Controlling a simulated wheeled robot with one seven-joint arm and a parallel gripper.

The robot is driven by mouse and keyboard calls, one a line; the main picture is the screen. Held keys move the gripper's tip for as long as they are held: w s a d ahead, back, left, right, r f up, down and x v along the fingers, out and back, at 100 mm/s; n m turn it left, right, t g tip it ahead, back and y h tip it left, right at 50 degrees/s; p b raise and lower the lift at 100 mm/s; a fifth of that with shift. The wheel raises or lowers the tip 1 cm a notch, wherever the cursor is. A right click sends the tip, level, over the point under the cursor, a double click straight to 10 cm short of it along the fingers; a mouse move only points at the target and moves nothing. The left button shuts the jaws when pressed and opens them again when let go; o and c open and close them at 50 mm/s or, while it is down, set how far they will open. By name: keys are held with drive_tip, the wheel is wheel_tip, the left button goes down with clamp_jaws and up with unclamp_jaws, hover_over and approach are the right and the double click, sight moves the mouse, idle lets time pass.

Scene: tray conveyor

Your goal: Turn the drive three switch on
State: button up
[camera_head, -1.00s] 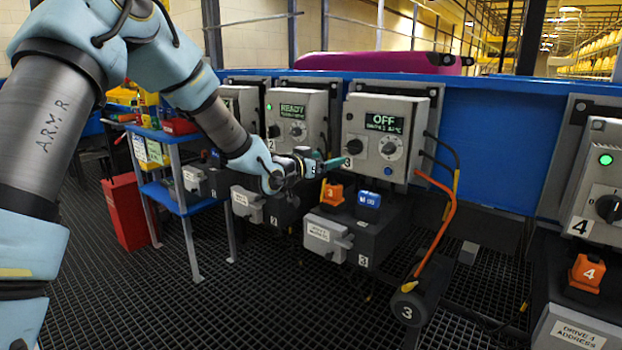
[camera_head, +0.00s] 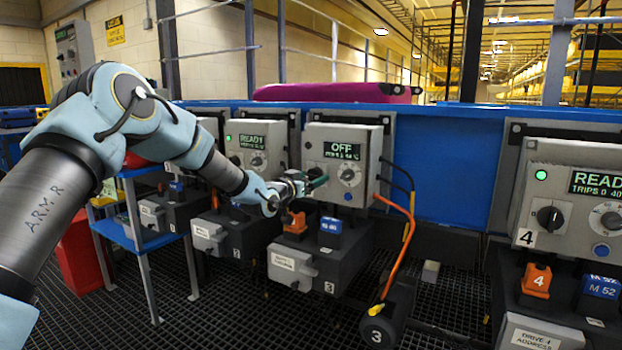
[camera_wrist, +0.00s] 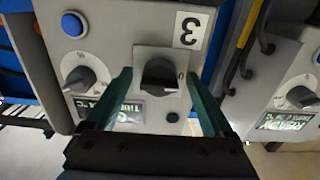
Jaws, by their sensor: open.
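The drive three control box (camera_head: 375,150) stands at the middle of the head view, and its display (camera_head: 342,150) reads OFF. Its black rotary switch (camera_wrist: 160,76) sits on a square plate below the number 3 label (camera_wrist: 190,30) in the wrist view, which is upside down. My gripper (camera_head: 316,182) is at the lower left of the box face. In the wrist view its two green fingers are open, one on each side of the switch. I cannot tell whether they touch it. The gripper partly covers the switch in the head view.
A second dial (camera_wrist: 78,79) and a blue button (camera_wrist: 73,24) are on the same box. Below are an orange block (camera_head: 295,222) and a blue block (camera_head: 331,225). An orange cable (camera_head: 408,235) hangs at the right. The drive four box (camera_head: 580,170) stands far right.

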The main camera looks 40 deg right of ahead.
clamp_jaws()
idle(0.8)
drive_tip(key=shift+f+m+b, duration=0.15)
drive_tip(key=shift+m+b, duration=0.35)
drive_tip(key=shift+b, duration=0.1)
drive_tip(key=shift+f+m+b, duration=0.15)
drive_tip(key=shift+m+b, duration=0.85)
drive_tip(key=shift+b, duration=0.25)
drive_tip(key=m+b, duration=0.6)
drive_tip(key=shift+b, duration=0.3)
drive_tip(key=m+b, duration=0.4)
drive_tip(key=shift+m, duration=0.4)
drive_tip(key=m+b, duration=0.3)
drive_tip(key=m, duration=0.1)
drive_tip(key=shift+w+r+b, duration=0.1)
drive_tip(key=shift+r+b, duration=0.15)
drive_tip(key=shift+b, duration=0.15)
